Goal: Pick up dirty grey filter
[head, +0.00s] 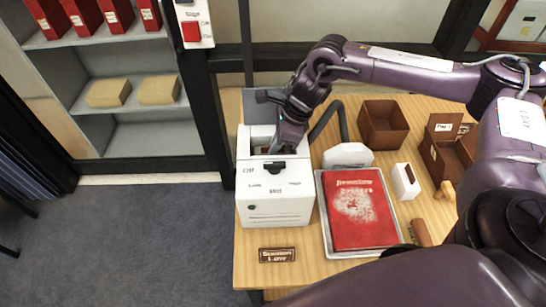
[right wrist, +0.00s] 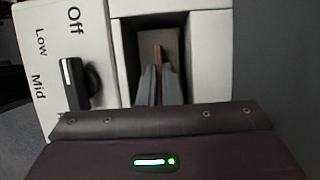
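My right gripper (head: 275,146) reaches down into the open top of a white machine (head: 276,207). In the right wrist view its two grey fingers (right wrist: 160,82) point into the machine's dark slot (right wrist: 181,40), close together. A thin brown strip (right wrist: 157,56) shows between or just beyond the fingertips; I cannot tell whether they touch it. No dirty grey filter can be made out for certain; the inside of the slot is mostly hidden by the fingers. My left gripper is not in view.
A dial (right wrist: 88,82) marked Off, Low and Mid is on the machine. Right of the machine a red book (head: 359,209) lies in a metal tray (head: 327,235). A white block (head: 406,181) and brown boxes (head: 383,124) stand further right. Shelves (head: 128,75) are behind at left.

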